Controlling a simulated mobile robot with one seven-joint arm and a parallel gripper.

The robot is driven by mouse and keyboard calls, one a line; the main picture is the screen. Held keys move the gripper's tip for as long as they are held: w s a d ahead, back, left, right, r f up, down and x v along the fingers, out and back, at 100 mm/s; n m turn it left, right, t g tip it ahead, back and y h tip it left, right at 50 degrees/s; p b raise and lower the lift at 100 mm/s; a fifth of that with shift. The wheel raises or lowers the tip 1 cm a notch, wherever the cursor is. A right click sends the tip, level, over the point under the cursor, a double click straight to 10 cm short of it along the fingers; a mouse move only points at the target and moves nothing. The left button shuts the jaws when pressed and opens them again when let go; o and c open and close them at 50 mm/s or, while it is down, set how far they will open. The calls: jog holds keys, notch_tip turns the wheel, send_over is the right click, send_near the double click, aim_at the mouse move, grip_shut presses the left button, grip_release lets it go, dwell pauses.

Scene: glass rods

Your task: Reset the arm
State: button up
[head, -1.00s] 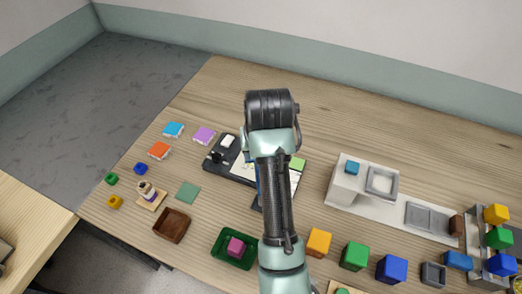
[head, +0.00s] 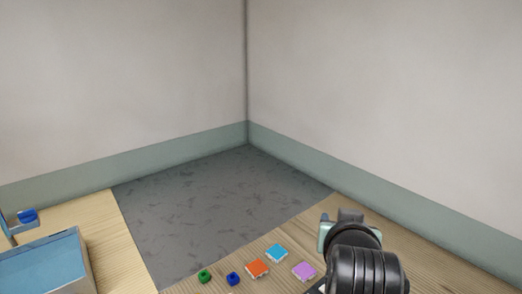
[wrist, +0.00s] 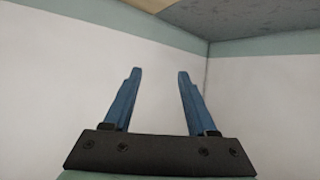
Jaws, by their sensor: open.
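My gripper (wrist: 158,72) is open in the wrist view, with its two blue fingers apart and nothing between them. In the head view my arm rises at the lower right, over the table's edge. The gripper's fingers cannot be made out there.
On the wooden table (head: 425,254) lie an orange block (head: 257,268), a light blue block (head: 277,252), a purple block (head: 304,271), a green piece (head: 204,276) and a blue piece (head: 233,279). A blue-bottomed tray (head: 85,262) stands on another table at left. The floor corner is clear.

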jog(key=a+r+n+t, duration=0.1)
jog(key=a+r+t, duration=0.2)
jog(key=r, duration=0.4)
jog(key=a+r+t, duration=0.2)
jog(key=a+r, duration=0.1)
jog(key=r, duration=0.3)
jog(key=s+a+r+n+t+y, duration=0.1)
jog(key=s+a+r+t, duration=0.3)
jog(key=s+r, duration=0.4)
jog(key=s+a+r+n+t+y, duration=0.1)
jog(key=s+a+r+t, duration=0.3)
jog(key=r, duration=0.9)
jog(key=s+t+y, duration=0.1)
jog(key=s+t, duration=0.1)
jog(key=s, duration=0.2)
jog(key=shift+s+a+r, duration=0.15)
jog(key=shift+s+a, duration=0.2)
jog(key=shift+a, duration=0.05)
